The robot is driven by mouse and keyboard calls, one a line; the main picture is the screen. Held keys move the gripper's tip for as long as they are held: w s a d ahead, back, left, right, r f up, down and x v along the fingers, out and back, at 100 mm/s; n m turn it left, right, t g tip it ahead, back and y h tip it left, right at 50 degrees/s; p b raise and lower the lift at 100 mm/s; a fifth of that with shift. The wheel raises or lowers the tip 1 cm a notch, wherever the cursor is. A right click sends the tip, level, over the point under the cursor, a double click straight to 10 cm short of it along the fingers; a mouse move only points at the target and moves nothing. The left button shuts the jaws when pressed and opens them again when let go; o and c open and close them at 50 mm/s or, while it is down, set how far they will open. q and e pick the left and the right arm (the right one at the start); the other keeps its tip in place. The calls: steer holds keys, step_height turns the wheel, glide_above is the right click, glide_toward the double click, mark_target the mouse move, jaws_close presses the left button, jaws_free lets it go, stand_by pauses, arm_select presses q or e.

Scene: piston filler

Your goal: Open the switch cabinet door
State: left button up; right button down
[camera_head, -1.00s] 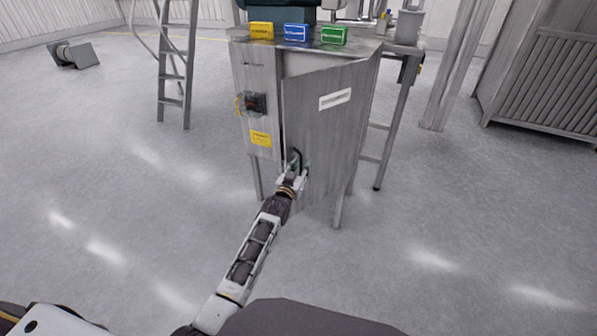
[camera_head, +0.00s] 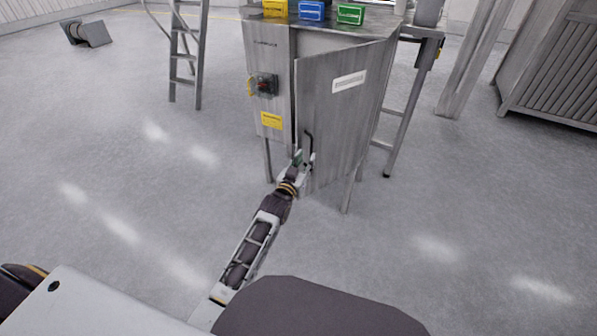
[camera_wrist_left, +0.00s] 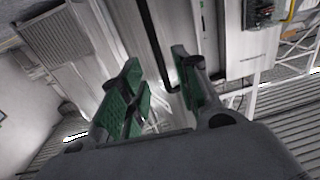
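The grey switch cabinet (camera_head: 271,66) stands ahead with its door (camera_head: 345,115) ajar. The door's left edge stands out from the frame, with a dark gap along that side and the top. A black bar handle (camera_head: 308,140) sits low on the door near that edge. My left gripper (camera_head: 304,160) is at the handle's lower end. The right gripper is out of view.
A red and black switch (camera_head: 266,85) is on the fixed panel left of the door. Yellow, blue and green boxes (camera_head: 311,11) sit on top. A ladder (camera_head: 187,60) stands to the left and a slatted grey unit (camera_head: 555,75) to the right. The floor in front is clear.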

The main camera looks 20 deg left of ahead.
arm_select(q)
steer(key=shift+s+a, duration=0.15)
steer(key=shift+s, duration=1.2)
steer(key=shift+s+a, duration=0.1)
steer(key=shift+s, duration=1.2)
